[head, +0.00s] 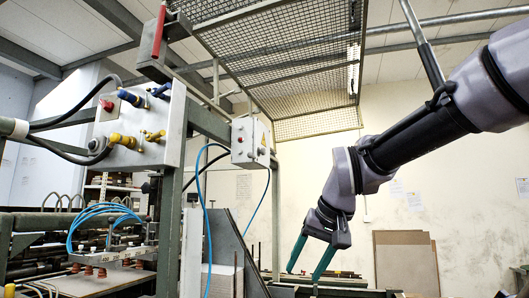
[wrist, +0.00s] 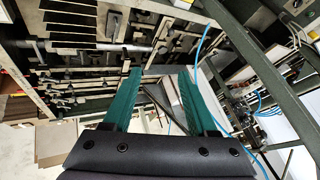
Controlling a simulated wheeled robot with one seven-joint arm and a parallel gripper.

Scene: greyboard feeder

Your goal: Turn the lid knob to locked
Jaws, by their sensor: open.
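My gripper (head: 304,272) hangs at the end of my arm, right of centre in the head view, its two green fingers pointing down. It is open and empty; in the wrist view the fingers (wrist: 160,76) stand apart with nothing between them. A larger pale box (head: 140,125) at the left carries red, blue and yellow fittings. I cannot tell which part is the lid knob, or whether it is locked.
A wire mesh guard (head: 280,60) hangs overhead. Green frame posts (head: 170,220) and blue hoses (head: 205,200) stand left of my gripper. Machine bars (wrist: 90,60) lie beyond the fingers in the wrist view. Brown boards (head: 405,262) lean on the back wall.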

